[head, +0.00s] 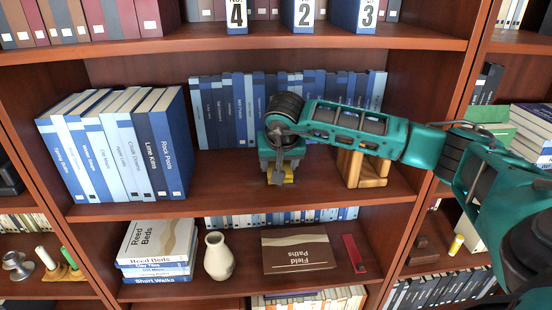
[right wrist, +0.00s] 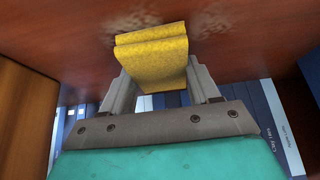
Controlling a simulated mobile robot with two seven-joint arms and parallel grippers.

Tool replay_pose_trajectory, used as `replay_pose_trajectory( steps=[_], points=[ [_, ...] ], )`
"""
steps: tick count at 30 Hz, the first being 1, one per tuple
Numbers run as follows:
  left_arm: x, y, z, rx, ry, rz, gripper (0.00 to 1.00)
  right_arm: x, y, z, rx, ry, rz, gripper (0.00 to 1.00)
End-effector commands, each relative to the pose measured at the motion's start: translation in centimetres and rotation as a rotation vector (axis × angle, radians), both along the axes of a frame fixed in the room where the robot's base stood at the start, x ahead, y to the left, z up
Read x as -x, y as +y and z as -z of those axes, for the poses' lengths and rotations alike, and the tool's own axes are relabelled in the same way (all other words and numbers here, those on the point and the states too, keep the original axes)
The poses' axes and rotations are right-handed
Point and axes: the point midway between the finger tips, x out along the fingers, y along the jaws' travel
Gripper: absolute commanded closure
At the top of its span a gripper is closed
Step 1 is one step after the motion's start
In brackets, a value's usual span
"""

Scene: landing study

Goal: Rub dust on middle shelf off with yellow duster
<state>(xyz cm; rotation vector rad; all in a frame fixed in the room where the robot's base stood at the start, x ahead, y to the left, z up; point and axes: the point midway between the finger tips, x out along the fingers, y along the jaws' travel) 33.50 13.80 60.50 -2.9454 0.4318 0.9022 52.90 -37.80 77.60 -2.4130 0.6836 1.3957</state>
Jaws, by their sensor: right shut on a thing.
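My right gripper (head: 280,172) reaches over the middle shelf (head: 230,180) from the right, pointing down. It is shut on the yellow duster (head: 287,177), of which only a small part shows in the head view. In the right wrist view the folded yellow duster (right wrist: 152,55) sits between the two grey fingers (right wrist: 153,88), at or close to the brown shelf surface. Pale dust patches (right wrist: 212,22) show on the shelf beside and beyond the duster in the right wrist view. I cannot tell whether the duster touches the shelf. My left gripper is not in view.
Blue books (head: 120,148) stand on the middle shelf at left, and a row of blue books (head: 222,115) stands behind the gripper. A wooden bookend (head: 362,168) is close on the right. A cream vase (head: 218,257) and a brown book (head: 297,250) are on the shelf below.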

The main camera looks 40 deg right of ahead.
Motion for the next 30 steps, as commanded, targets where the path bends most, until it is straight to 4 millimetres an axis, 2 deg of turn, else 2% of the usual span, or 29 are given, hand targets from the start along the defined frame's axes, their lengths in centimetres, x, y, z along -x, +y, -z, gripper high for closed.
replay_pose_trajectory(
  steps=[30],
  points=[
    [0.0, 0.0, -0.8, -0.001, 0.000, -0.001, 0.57, 5.1, 3.2, 0.1, -0.001, 0.007, -0.003, 0.73]
  ],
)
